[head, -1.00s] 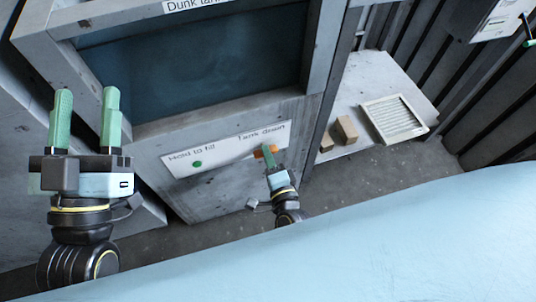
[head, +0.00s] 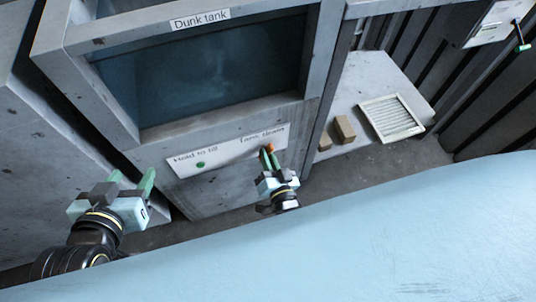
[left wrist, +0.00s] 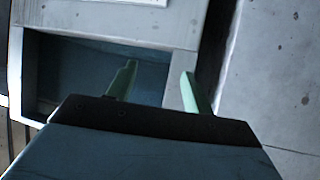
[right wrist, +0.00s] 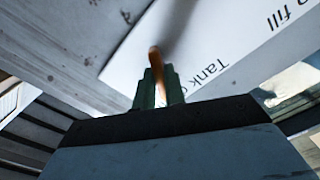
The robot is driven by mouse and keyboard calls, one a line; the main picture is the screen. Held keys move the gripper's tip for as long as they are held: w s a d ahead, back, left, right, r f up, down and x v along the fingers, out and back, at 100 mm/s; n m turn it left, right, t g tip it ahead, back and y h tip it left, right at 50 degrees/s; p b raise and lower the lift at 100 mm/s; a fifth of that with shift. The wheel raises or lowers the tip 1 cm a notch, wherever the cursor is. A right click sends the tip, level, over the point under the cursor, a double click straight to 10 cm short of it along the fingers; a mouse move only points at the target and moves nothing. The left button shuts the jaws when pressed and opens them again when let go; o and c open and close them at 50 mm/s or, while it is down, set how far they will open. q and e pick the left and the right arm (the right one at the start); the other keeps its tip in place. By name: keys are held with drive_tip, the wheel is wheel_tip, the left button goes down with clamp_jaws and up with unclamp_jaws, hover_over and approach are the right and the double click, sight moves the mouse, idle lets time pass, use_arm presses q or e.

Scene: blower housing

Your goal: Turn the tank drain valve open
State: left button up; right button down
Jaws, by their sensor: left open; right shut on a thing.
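The orange tank drain valve handle (head: 270,148) is on the white label panel (head: 228,150) on the front of the dunk tank, by the words "Tank drain". My right gripper (head: 269,160) is shut on the handle. In the right wrist view the orange handle (right wrist: 155,62) stands up between the green fingers (right wrist: 157,88), which hide its lower part. How far the valve is turned I cannot tell. My left gripper (head: 130,184) is open and empty, left of the tank front; its spread fingers also show in the left wrist view (left wrist: 156,85).
The dunk tank (head: 215,70) has a dark window above the panel. A green button (head: 200,165) sits by "Hold to fill". Right of the tank, a pale surface holds small brown blocks (head: 344,128) and a white grille (head: 391,118). A wall box with a green-tipped lever (head: 521,38) is at upper right.

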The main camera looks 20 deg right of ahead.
use_arm(q)
drive_tip(key=s+a+f+g+y+p, duration=0.1)
drive_tip(key=s+a+f+g, duration=0.1)
drive_tip(key=s+f+g, duration=0.1)
drive_tip(key=shift+s+f+g, duration=0.3)
drive_tip(key=shift+s+f, duration=0.15)
drive_tip(key=shift+s, duration=0.1)
use_arm(e)
drive_tip(key=shift+n, duration=3.4)
drive_tip(key=c, duration=1.5)
unclamp_jaws()
drive_tip(key=shift+o, duration=0.2)
drive_tip(key=shift+s, duration=0.1)
use_arm(q)
drive_tip(key=s+a+f+g+y+p, duration=0.1)
drive_tip(key=s+a+f+g+p, duration=0.2)
drive_tip(key=s+f, duration=0.3)
drive_tip(key=shift+a+n+g, duration=0.25)
drive_tip(key=shift+n+g, duration=0.05)
drive_tip(key=shift+g, duration=0.6)
use_arm(e)
drive_tip(key=s, duration=1.3)
drive_tip(key=shift+s+d, duration=0.15)
drive_tip(key=shift+d, duration=0.1)
